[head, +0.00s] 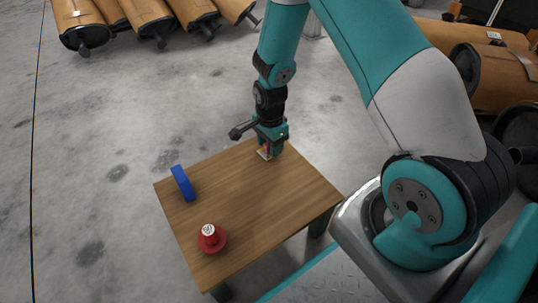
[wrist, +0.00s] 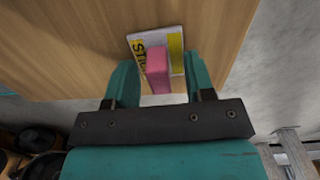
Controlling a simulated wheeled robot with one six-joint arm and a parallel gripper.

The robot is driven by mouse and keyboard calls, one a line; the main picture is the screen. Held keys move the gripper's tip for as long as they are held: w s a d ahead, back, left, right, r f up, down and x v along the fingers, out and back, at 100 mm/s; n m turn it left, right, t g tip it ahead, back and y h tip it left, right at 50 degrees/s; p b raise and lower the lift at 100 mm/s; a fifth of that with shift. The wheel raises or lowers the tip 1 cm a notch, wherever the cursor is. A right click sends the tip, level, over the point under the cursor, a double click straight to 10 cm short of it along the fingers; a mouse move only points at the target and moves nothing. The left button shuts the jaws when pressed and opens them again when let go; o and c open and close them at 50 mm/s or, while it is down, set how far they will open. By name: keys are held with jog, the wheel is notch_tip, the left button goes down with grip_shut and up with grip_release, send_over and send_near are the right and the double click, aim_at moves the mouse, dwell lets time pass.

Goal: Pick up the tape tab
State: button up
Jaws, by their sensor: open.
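A pink block-like tab (wrist: 157,72), the likely tape tab, stands on a white and yellow printed card (wrist: 138,44) near the table edge in the wrist view. My gripper (wrist: 160,66) is open, with one teal finger to each side of the tab and visible gaps between. In the head view my gripper (head: 268,148) points down at the table's far right corner. The card (head: 263,156) and a bit of the pink tab show there, mostly hidden by the fingers. I cannot tell how far the fingertips are above the card.
The table's middle is clear. Brown mufflers (head: 135,15) lie on the floor behind.

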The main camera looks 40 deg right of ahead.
grip_shut()
jog(key=shift+r, duration=0.1)
